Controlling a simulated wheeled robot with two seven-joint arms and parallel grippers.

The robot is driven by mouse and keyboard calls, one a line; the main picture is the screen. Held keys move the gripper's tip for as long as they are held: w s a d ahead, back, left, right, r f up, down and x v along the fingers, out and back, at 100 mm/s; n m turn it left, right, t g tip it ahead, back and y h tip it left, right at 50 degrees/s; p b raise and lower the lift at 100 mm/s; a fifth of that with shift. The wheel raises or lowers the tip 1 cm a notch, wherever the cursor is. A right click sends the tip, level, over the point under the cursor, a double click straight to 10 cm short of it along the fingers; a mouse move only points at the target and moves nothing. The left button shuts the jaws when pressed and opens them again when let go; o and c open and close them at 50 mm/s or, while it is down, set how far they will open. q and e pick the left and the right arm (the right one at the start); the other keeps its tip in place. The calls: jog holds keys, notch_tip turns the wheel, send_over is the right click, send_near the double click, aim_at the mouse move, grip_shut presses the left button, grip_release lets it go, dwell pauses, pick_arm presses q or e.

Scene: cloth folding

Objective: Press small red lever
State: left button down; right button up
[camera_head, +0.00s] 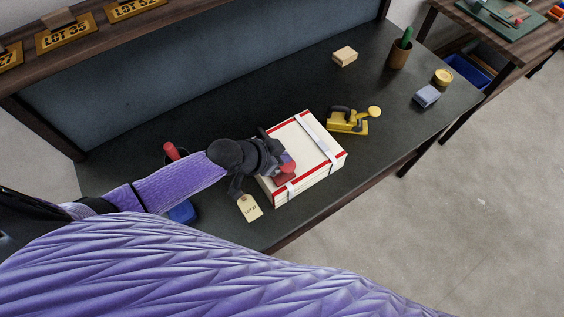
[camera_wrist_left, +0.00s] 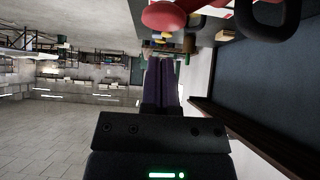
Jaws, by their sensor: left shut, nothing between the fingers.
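A white box with red edges (camera_head: 318,158) lies on the dark table, with a light strap across it. A small red part (camera_head: 285,175), likely the small red lever, shows at the box's near-left side, partly covered by my left gripper. My left gripper (camera_head: 287,161) is over that side of the box, shut and empty; I cannot tell whether it touches the red part. In the left wrist view its purple fingers (camera_wrist_left: 160,78) are together, and a rounded red thing (camera_wrist_left: 165,16) is at the top edge beside a black loop (camera_wrist_left: 268,16). My right gripper is not in view.
A red knob (camera_head: 171,151) and a blue part (camera_head: 182,212) show beside my left arm. A tag (camera_head: 249,208) lies by the box. A yellow tool (camera_head: 347,122) is behind it. A wooden block (camera_head: 345,56), brown cup (camera_head: 399,54) and grey-blue block (camera_head: 427,96) stand farther off.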

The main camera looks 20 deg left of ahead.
pick_arm(q)
jog(key=shift+f, duration=1.2)
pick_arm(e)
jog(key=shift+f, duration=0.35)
pick_arm(q)
jog(key=shift+f, duration=0.1)
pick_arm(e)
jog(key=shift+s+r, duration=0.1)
